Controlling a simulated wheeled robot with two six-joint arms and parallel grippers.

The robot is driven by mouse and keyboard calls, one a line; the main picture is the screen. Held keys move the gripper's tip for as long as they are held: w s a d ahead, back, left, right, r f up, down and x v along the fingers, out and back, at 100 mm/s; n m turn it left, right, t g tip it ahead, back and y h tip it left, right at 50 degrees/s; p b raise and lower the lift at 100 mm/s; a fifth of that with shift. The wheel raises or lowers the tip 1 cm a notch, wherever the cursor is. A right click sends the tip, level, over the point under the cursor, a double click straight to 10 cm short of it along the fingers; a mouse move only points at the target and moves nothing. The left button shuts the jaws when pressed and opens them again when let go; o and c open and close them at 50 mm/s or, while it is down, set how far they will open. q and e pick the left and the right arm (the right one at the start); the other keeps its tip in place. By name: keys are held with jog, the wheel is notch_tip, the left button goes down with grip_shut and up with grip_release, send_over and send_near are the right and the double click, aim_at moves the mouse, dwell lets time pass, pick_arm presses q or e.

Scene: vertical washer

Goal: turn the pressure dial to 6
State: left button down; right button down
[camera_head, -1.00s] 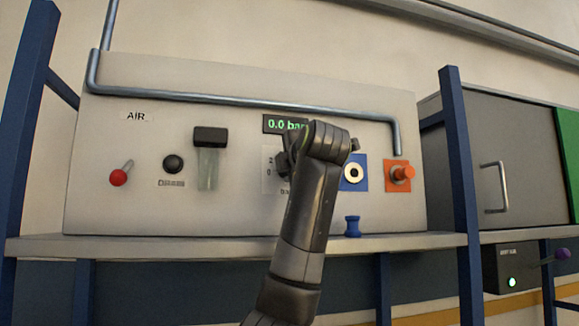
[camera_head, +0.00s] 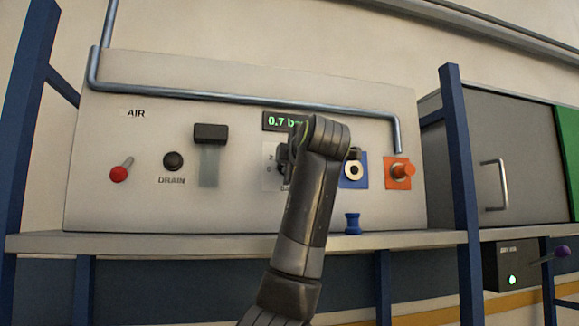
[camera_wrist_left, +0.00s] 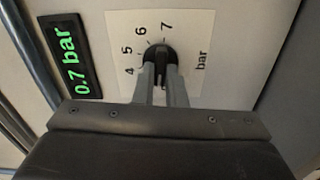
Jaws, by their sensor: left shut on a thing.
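The black pressure dial (camera_wrist_left: 158,50) sits on a white scale plate (camera_wrist_left: 190,22) with 4, 5, 6, 7 and "bar" visible in the left wrist view. My left gripper (camera_wrist_left: 161,78) is shut on the dial, one finger on each side. The fingers hide part of the dial and the lower scale. In the head view my left arm (camera_head: 305,205) covers most of the dial and the right part of its plate (camera_head: 270,172). The green display reads 0.7 bar in the left wrist view (camera_wrist_left: 70,55), and it shows partly hidden in the head view (camera_head: 278,122). My right gripper is not in view.
Left of the dial are a red-tipped lever (camera_head: 119,173), a black DRAIN knob (camera_head: 173,162) and a black-topped clear part (camera_head: 210,135). To its right are a ring on a blue plate (camera_head: 353,171) and an orange knob (camera_head: 402,170). A pipe (camera_head: 240,99) crosses above.

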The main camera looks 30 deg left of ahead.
pick_arm(q)
jog(key=m+b, duration=0.1)
jog(key=m, duration=0.8)
jog(key=m+b, duration=0.1)
jog(key=m, duration=0.9)
jog(key=m+b, duration=0.1)
jog(key=m, duration=0.8)
jog(key=shift+w+d+m, duration=0.25)
jog(key=shift+w+m, duration=0.05)
dwell(0.3)
jog(key=c, duration=1.5)
grip_release()
jog(key=shift+r, duration=0.1)
jog(key=shift+d, duration=0.1)
